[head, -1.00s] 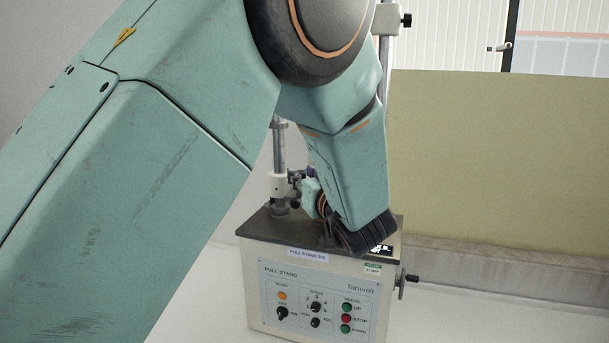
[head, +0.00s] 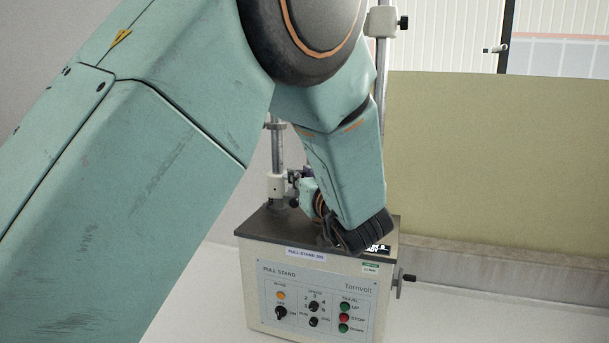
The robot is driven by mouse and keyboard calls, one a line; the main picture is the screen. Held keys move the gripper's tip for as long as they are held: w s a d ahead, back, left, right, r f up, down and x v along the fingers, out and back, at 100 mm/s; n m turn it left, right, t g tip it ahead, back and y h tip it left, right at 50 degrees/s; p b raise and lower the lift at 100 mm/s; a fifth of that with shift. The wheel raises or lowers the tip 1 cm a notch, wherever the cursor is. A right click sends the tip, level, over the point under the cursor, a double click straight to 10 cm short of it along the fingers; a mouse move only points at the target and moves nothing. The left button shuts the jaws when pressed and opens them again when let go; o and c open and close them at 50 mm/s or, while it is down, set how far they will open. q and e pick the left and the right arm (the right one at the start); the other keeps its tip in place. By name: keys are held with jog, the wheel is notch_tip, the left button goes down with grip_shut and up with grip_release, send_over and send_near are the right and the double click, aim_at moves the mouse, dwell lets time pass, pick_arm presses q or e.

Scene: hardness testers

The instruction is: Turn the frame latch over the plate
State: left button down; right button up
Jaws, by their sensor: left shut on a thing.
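The pull stand (head: 310,297) is a pale box with a dark top and a front panel of knobs and coloured buttons. My left arm comes in from the left and covers much of the view. My left gripper (head: 350,238) is low over the right part of the dark top (head: 283,228). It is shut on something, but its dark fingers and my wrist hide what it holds. I cannot make out the frame latch or the plate. My right gripper is not in view.
Two upright metal columns (head: 277,150) rise behind the stand, one mostly behind my arm. A crank handle (head: 407,278) sticks out at the stand's right side. A yellowish panel (head: 490,165) stands behind. The white bench (head: 480,315) is clear to the right.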

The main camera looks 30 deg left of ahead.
pick_arm(q)
jog(key=shift+a+r, duration=0.1)
dwell(0.5)
jog(key=c, duration=1.6)
grip_release()
jog(key=o, duration=0.4)
jog(key=shift+s+a, duration=0.15)
jog(key=shift+a, duration=0.15)
jog(key=shift+o, duration=0.2)
jog(key=shift+d, duration=0.15)
